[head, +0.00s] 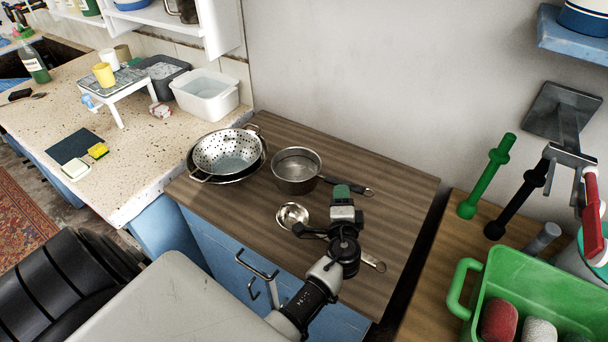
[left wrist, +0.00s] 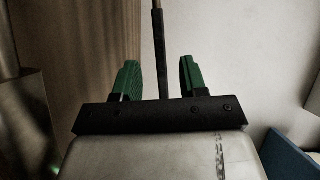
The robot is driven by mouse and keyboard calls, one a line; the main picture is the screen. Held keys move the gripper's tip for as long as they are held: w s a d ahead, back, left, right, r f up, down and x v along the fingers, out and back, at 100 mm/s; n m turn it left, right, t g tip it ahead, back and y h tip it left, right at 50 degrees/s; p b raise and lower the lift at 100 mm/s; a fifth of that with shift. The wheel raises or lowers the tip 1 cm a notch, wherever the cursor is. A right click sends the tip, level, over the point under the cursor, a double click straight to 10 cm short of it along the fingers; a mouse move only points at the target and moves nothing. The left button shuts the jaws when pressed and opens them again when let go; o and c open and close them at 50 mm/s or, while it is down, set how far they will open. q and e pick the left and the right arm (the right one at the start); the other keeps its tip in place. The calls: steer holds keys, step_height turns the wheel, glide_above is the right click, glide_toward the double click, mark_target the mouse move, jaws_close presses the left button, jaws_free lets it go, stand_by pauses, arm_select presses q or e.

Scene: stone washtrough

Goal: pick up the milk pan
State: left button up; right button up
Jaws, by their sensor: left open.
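The milk pan (head: 297,182) is a grey metal pan standing on the brown wooden counter. Its dark handle (head: 347,186) points right, and my gripper hides part of it. My left gripper (head: 342,190) is over the handle, right of the pan's bowl, with green fingertips. In the left wrist view the left gripper (left wrist: 160,78) is open, its two green fingers apart. A dark bar, seemingly the pan handle (left wrist: 158,50), shows between them in the picture, touching neither finger. A metal surface, perhaps the pan's side (left wrist: 22,120), shows at that view's left edge. My right gripper is not seen.
A colander (head: 228,152) sits in a dark pan left of the milk pan. A steel ladle (head: 292,215) lies in front, partly under my arm. A green crate (head: 540,285) stands at right. The wooden counter (head: 405,190) is clear right of the handle.

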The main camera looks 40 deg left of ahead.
mark_target(341, 182)
arm_select(q)
steer(key=shift+w+a+f, duration=0.1)
steer(key=shift+w+a, duration=0.1)
steer(key=shift+w, duration=0.1)
steer(key=x, duration=0.4)
steer(key=shift+w+a, duration=0.25)
steer(key=shift+w, duration=0.2)
jaws_close()
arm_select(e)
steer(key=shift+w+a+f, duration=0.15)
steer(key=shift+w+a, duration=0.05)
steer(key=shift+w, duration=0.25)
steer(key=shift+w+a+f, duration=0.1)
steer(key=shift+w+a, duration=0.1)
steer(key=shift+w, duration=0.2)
